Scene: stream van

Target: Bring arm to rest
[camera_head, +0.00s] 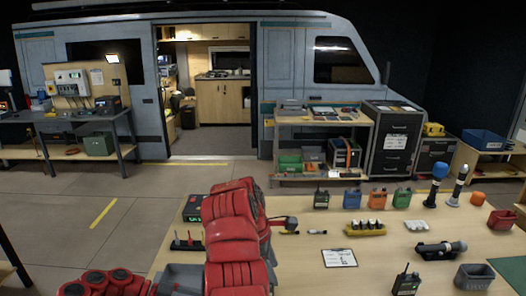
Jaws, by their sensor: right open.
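My right arm, in red segments, rises from the bottom centre of the head view over the wooden table (310,278). My right gripper (290,224) is small and dark, beside the red forearm and above the table, partly hidden by the arm. It is open, and I see nothing held in it. Red segments of my left arm show at the bottom left; my left gripper is out of view.
Several coloured radios (352,199), two upright microphones (459,184), a yellow battery tray (365,230), a clipboard (339,258), a lying microphone (441,249) and a grey bin (474,277) are on the table. Floor lies open on the left, before the van (286,55).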

